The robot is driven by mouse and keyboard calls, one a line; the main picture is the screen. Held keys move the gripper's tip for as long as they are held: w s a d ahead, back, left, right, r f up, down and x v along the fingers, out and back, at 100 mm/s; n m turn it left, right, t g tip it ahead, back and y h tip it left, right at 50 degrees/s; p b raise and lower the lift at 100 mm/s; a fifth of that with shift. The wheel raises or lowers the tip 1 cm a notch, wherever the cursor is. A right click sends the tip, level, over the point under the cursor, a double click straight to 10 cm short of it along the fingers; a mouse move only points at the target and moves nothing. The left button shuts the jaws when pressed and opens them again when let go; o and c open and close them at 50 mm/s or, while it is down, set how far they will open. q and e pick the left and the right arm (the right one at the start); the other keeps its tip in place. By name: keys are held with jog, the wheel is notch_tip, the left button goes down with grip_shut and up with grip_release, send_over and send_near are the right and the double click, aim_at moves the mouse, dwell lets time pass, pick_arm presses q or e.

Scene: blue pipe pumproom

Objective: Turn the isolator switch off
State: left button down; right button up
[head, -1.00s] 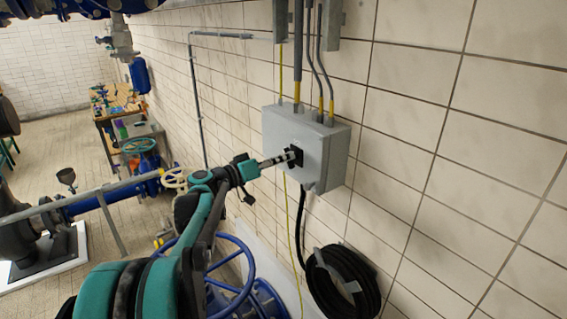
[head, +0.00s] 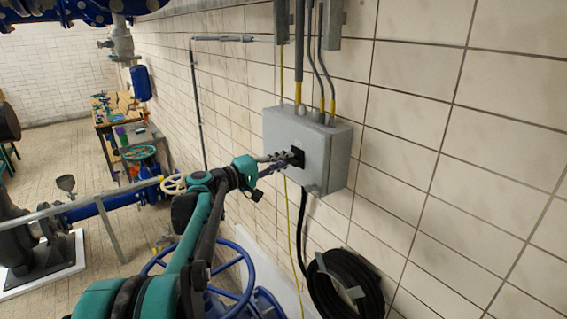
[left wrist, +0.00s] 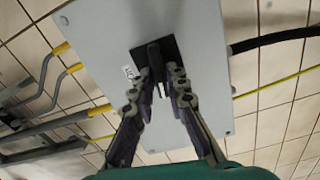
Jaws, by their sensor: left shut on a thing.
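The isolator switch is a black rotary handle (left wrist: 155,56) on a black square plate (left wrist: 171,47), on the front of a grey wall box (head: 318,150). In the left wrist view the handle runs up and down the picture, across the direction of the cables. A small white label (left wrist: 128,72) sits beside the plate; I cannot read it surely. My left gripper (head: 288,158) reaches the switch from the left. In the left wrist view its two fingers (left wrist: 159,78) are shut on the handle, one on each side. The fingers hide part of the handle. My right gripper is not in view.
Grey conduits with yellow ends (head: 298,92) enter the box from above. A black cable coil (head: 345,285) hangs below it, and a thin yellow-green wire (head: 289,215) runs down the wall. A blue handwheel (head: 243,262) stands below my left arm. The tiled wall to the right is clear.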

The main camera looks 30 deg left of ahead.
pick_arm(q)
jog(key=shift+n, duration=0.7)
jog(key=c, duration=1.6)
grip_release()
jog(key=v, duration=1.2)
jog(key=shift+f, duration=0.15)
